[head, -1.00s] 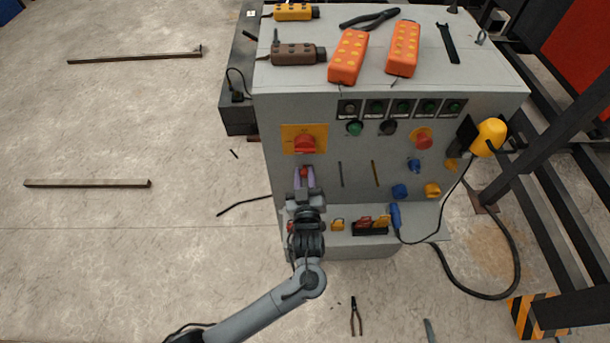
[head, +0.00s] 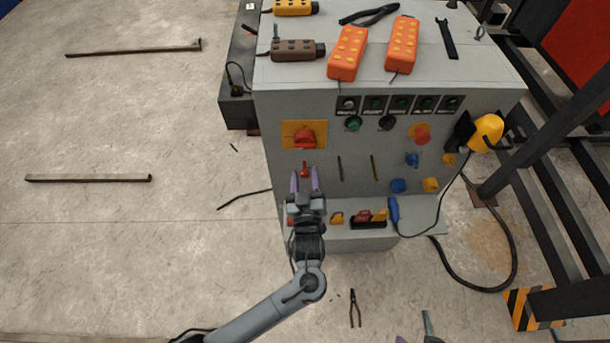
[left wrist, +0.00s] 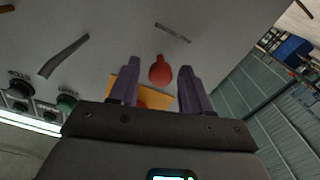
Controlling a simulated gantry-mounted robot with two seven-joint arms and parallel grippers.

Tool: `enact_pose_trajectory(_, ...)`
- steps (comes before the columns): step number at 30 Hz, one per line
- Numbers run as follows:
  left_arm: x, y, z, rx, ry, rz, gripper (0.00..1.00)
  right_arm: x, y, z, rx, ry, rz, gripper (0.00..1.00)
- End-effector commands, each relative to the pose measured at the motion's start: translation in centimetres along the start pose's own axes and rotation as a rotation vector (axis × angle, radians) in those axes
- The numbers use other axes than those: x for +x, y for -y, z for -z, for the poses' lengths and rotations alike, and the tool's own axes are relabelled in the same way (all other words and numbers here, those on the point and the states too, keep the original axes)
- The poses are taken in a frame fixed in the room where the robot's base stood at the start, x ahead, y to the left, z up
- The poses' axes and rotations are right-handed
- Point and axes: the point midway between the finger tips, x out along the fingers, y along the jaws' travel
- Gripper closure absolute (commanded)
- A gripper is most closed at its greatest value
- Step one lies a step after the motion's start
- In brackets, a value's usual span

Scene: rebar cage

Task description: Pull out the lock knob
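The lock knob looks to be the small red knob (head: 305,169) on the grey cabinet's front, below the red rotary switch (head: 304,136) on its yellow-orange plate. My left gripper (head: 305,182) is open, with its purple fingers on either side of the knob's line and their tips near it. In the left wrist view the red knob (left wrist: 160,70) shows between and just beyond the open fingers, with clear gaps on both sides. The plate (left wrist: 157,97) is partly hidden there by the gripper body. Small purple tips, probably of my right gripper, barely show at the head view's bottom edge.
The grey cabinet (head: 350,105) carries buttons, a red stop button (head: 422,135) and two slots right of the knob. A lower ledge holds blue and yellow parts and a black holder (head: 368,221). A yellow lamp (head: 487,131) hangs at right.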

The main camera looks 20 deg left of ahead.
Motion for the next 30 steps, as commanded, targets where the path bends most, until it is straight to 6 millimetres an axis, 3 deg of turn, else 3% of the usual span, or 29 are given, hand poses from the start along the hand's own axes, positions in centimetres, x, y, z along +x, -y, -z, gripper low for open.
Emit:
enact_pose_trajectory(9, 0.0, 0.1, -0.1, 0.002, 0.002, 0.001, 0.48, 0.0, 0.1, 0.0, 0.005, 0.000, 0.004, 0.21)
enact_pose_trajectory(14, -1.0, 0.1, -0.2, 0.002, 0.005, 0.000, 0.48, 0.0, 0.2, 0.0, 0.009, 0.000, 0.007, 0.21)
enact_pose_trajectory(30, -9.3, 0.1, -0.1, 0.001, 0.004, 0.001, 0.48, -0.2, 0.2, 0.0, 0.007, 0.001, 0.006, 0.21)
